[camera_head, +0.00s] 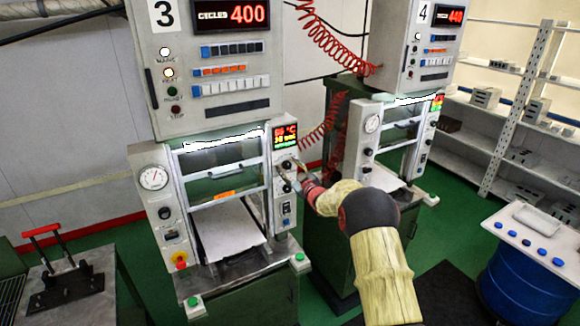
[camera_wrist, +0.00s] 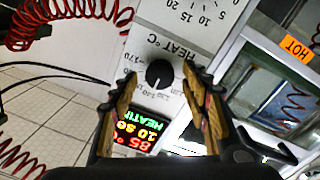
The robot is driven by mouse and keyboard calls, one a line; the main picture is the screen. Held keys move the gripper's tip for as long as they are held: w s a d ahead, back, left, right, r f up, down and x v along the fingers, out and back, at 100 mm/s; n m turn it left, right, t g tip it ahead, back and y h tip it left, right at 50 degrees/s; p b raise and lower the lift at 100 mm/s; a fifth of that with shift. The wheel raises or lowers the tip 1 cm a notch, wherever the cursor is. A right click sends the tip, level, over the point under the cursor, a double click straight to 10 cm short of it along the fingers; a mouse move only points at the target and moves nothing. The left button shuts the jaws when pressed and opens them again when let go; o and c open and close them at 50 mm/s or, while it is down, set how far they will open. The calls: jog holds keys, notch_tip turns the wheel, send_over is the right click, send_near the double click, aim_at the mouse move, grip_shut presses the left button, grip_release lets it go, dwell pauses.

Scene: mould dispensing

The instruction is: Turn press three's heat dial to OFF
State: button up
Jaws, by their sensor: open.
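Press three (camera_head: 200,100) stands at centre left, marked 3 with a red 400 counter. Its right-hand control column carries a small lit display (camera_head: 285,135) and black dials below it. In the wrist view the round black heat dial (camera_wrist: 159,73) sits on a pale panel, with HEAT C and scale numbers printed upside down. The display (camera_wrist: 140,130) there shows red, yellow and green text. My gripper (camera_head: 292,172) is at this column. In the wrist view the open fingers (camera_wrist: 160,78) stand on both sides of the dial; I cannot tell whether they touch it. The dial's exact setting is too small to read.
Press four (camera_head: 412,50) stands to the right, with red coiled hoses (camera_head: 335,40) between the presses. An orange HOT label (camera_wrist: 296,44) marks the press front in the wrist view. A blue drum (camera_head: 530,285) stands at right, and a bench with a red-handled tool (camera_head: 60,270) at left.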

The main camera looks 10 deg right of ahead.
jog(key=shift+c, duration=1.2)
jog(key=c, duration=0.9)
